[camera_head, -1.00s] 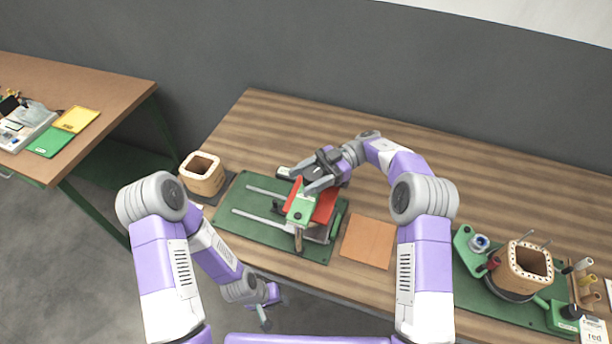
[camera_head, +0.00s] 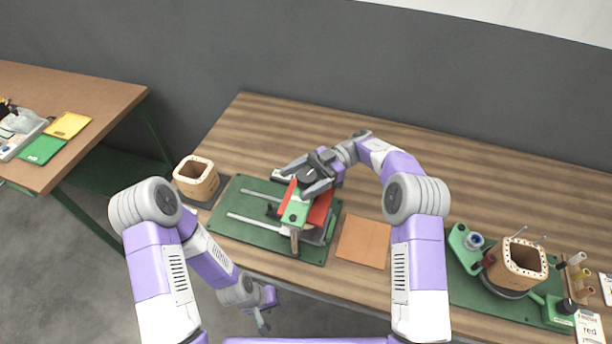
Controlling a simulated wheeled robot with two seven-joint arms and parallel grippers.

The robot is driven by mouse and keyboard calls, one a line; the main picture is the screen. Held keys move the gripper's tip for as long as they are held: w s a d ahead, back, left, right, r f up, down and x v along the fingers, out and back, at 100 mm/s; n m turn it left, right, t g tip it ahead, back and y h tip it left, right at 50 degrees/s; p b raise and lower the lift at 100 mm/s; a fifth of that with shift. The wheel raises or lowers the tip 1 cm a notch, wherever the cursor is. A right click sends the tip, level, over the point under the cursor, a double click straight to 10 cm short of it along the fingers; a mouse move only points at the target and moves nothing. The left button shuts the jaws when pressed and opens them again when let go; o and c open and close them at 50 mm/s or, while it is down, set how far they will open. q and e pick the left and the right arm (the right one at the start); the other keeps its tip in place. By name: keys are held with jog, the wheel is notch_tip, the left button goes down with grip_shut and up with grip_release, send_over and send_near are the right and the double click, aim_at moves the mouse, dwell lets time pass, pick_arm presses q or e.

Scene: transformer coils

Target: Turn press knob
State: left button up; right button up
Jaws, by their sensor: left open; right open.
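The press has a green base plate (camera_head: 245,233) with two metal rails, a red part (camera_head: 320,208) and a green block (camera_head: 296,210) on it. The press knob cannot be made out clearly; my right gripper covers the far end of the press. My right gripper (camera_head: 289,178) is open, at the far side of the red part and green block; contact cannot be told. My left gripper (camera_head: 263,322) is open and empty, low in front of the table's front edge.
A wooden square coil former (camera_head: 196,180) stands left of the press. A brown sheet (camera_head: 363,242) lies to its right. Another coil former (camera_head: 520,265) stands on a green fixture (camera_head: 475,292) at the right. A side table (camera_head: 85,85) stands at the left. The table's back is clear.

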aim_at(315, 172)
jog(key=shift+p+v, duration=0.45)
jog(key=shift+v, duration=3.25)
jog(key=s+a+m+t+y+p, duration=0.1)
jog(key=a+t+p, duration=0.1)
jog(key=s+a+m+t+y+p, duration=0.1)
jog(key=a+m+t+p, duration=0.1)
jog(key=t, duration=0.1)
jog(key=s+a+m+t+y+p, duration=0.1)
jog(key=a+m+t+p, duration=0.1)
jog(key=shift+s+a+t+p, duration=0.15)
jog(key=shift+s+t+p, duration=0.15)
jog(key=shift+p, duration=0.1)
jog(key=shift+c, duration=0.5)
